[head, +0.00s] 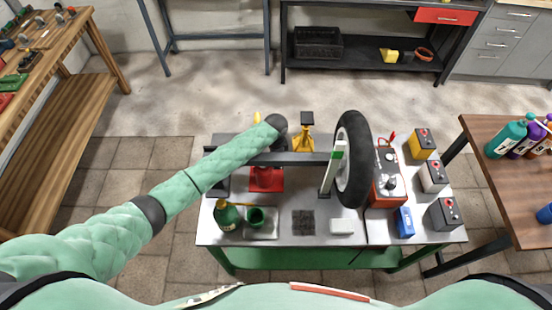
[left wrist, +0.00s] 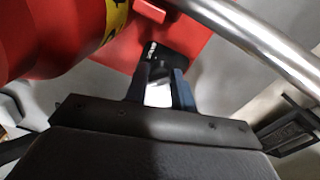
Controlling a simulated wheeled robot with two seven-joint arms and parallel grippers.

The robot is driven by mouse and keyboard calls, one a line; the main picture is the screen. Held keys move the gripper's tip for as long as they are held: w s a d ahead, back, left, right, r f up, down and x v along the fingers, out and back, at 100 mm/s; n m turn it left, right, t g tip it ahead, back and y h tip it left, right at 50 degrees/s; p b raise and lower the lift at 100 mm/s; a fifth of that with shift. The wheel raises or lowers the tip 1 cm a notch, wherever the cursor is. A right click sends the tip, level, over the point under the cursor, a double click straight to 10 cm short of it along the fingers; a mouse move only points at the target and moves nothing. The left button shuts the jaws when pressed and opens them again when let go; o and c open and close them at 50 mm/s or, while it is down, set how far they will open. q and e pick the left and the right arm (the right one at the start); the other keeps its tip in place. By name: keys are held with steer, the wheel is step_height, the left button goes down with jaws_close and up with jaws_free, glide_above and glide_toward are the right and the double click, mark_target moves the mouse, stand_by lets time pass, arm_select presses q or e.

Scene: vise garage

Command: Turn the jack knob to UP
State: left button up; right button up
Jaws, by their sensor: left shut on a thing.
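The red jack (head: 267,180) stands on the bench beneath a dark horizontal beam, left of the wheel. In the left wrist view its red body (left wrist: 35,35) fills the upper left, with a yellow band and a small black plate (left wrist: 151,52) whose lettering is too small to read. My left gripper (left wrist: 160,88) is at the jack's base, shut on the small jack knob between its fingers. The knob is mostly hidden by the fingers, so its pointing direction cannot be told. In the head view my left forearm hides the gripper. My right gripper is not in view.
A silver tube (left wrist: 250,30) crosses close above the left gripper. The wheel (head: 353,160) and a yellow jack stand (head: 304,134) are near it. The bench (head: 280,236) holds a green bottle (head: 227,216), a green mug (head: 256,218), a red charger (head: 388,190) and batteries (head: 434,176).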

arm_select(q)
steer(key=shift+w+r, duration=0.2)
steer(key=o, duration=1)
steer(key=shift+c, duration=0.2)
steer(key=shift+f, duration=0.15)
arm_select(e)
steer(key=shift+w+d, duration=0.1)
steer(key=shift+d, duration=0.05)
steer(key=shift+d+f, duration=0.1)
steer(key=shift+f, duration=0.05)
arm_select(q)
steer(key=shift+r+b, duration=0.35)
step_height(320, 180, up, 2)
steer(key=shift+r+b, duration=0.2)
steer(key=shift+b, duration=0.45)
step_height(320, 180, up, 4)
steer(key=shift+w+f+b, duration=0.15)
steer(key=shift+f+b, duration=0.1)
steer(key=shift+b, duration=0.4)
steer(key=shift+r, duration=0.65)
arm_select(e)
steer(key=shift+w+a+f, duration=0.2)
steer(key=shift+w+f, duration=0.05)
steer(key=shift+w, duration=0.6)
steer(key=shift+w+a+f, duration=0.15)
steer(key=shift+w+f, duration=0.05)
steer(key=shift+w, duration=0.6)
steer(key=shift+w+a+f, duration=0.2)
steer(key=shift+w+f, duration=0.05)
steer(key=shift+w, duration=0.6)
